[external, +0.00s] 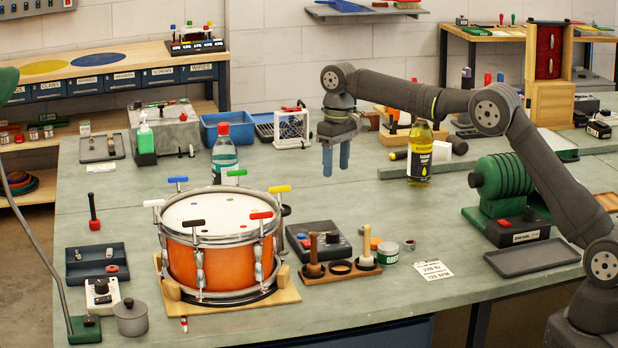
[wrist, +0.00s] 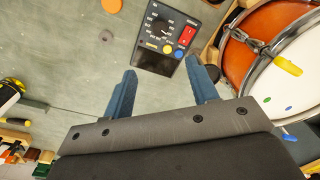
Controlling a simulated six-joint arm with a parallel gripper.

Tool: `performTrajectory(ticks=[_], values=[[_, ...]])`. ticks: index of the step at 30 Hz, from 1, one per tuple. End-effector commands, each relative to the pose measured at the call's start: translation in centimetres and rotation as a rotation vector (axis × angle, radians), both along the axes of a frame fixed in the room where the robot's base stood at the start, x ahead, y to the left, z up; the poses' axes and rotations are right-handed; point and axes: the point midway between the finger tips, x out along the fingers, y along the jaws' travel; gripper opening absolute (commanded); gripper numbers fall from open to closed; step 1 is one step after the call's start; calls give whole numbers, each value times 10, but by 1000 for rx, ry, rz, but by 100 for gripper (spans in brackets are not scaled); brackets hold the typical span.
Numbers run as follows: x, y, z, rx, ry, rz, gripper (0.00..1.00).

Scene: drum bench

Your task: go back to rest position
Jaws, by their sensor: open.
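My gripper (external: 336,158) hangs in the air above the bench, to the right of and behind the drum, with its blue fingers pointing down. In the wrist view my gripper (wrist: 163,90) has its two blue fingers apart with nothing between them. The orange drum (external: 222,243) stands on a wooden base, with coloured T-handled keys around its rim. The drum also shows at the right edge of the wrist view (wrist: 262,30).
A dark control box (external: 318,240) sits beside the drum, near a wooden holder (external: 338,270). A yellow bottle (external: 419,160) stands right of my gripper and a teal-labelled bottle (external: 225,158) left of it. A green motor (external: 505,190) stands near my arm. The bench below my gripper is mostly clear.

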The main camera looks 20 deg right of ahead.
Motion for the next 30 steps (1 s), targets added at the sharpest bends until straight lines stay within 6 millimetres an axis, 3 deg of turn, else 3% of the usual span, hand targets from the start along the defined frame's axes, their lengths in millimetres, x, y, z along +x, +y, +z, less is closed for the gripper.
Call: performTrajectory(ticks=[19, 23, 30], values=[[0, 0, -3, -1, 1, 0, 53], [-1, 1, -17, -2, 2, 0, 53], [-2, 2, -63, -2, 3, -1, 53]])
